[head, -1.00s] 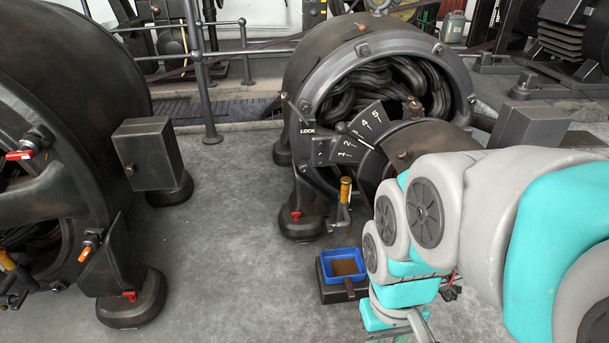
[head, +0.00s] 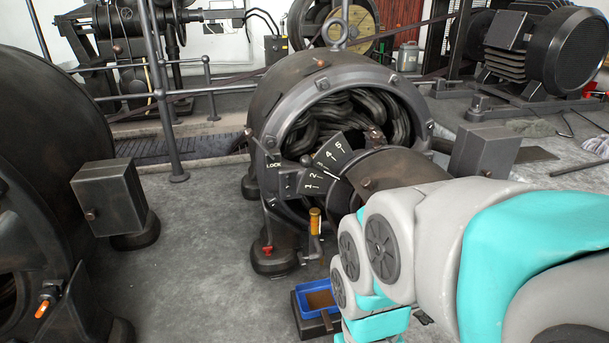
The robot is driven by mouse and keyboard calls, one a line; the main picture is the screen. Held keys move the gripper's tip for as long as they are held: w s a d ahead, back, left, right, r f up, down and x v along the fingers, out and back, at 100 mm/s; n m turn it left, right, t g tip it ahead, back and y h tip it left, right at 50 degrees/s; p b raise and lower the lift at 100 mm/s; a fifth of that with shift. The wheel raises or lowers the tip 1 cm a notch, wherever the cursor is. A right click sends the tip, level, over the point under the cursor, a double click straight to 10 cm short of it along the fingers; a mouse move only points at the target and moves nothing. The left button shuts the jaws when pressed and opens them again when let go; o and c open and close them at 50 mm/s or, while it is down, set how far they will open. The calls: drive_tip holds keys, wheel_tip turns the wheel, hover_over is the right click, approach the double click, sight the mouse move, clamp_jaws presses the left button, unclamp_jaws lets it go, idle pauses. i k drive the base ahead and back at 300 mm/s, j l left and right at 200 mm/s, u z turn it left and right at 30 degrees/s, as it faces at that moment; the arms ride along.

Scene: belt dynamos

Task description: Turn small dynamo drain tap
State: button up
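The small dynamo (head: 275,88) stands in the middle of the head view, a dark round housing with coils showing in its open end. A small red tap (head: 267,250) sits low on its front left foot; this looks like the drain tap. A yellow-handled lever (head: 315,222) stands just right of it. My arm reaches in from the right and bends down past the blue tray. My gripper is out of view below the bottom edge, so its opening and distance to the tap cannot be seen.
A blue tray (head: 301,303) with brown contents is on a dark block below the dynamo. A large machine (head: 50,150) with a box (head: 108,198) fills the left. A post and railing (head: 166,90) stand behind. Grey floor (head: 190,270) between the machines is clear.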

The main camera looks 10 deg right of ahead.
sight(303, 259)
drive_tip(key=k+j, duration=0.1)
drive_tip(key=k, duration=0.35)
drive_tip(key=k+j, duration=0.1)
drive_tip(key=k, duration=0.35)
drive_tip(key=i+j, duration=0.35)
drive_tip(key=i, duration=0.15)
drive_tip(key=i+j, duration=0.35)
drive_tip(key=i, duration=0.15)
drive_tip(key=l+z, duration=0.05)
